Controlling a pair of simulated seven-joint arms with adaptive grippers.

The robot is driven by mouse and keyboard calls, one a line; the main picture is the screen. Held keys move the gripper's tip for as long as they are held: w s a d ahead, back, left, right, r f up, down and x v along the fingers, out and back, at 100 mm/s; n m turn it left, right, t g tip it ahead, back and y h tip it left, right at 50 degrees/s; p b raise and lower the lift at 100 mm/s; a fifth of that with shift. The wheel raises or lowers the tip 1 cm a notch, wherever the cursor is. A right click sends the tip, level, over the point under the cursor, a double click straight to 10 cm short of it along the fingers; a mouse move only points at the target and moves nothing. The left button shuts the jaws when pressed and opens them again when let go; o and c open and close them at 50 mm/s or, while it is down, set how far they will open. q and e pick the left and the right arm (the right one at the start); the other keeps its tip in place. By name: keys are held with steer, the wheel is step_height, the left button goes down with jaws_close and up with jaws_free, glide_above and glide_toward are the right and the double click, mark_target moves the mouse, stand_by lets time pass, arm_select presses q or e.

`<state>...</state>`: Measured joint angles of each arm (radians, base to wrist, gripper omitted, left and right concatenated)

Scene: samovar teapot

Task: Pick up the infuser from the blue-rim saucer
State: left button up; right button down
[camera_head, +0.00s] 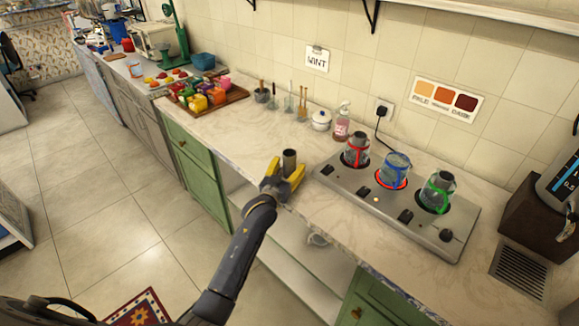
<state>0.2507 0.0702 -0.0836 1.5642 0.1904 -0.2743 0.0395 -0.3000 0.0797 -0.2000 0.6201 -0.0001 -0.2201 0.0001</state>
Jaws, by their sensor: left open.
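The infuser, a dark grey-brown open-topped cylinder (289,158), stands upright at the fingers of my left gripper (287,178). The yellow fingers are open, around or just in front of its lower part; I cannot tell whether they touch it. I cannot make out the blue-rim saucer; the gripper covers the spot beneath the infuser. My right gripper is not in view.
To the right, a steel hob (375,207) carries glass vessels with a red ring (356,152), blue ring (394,172) and green ring (436,192). A wooden tray (238,93) of colourful tins stands further back. Counter left of the gripper is clear.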

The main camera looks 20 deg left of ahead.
arm_select(q)
steer(key=shift+w, duration=0.3)
steer(key=shift+c, duration=0.5)
steer(key=c, duration=1.2)
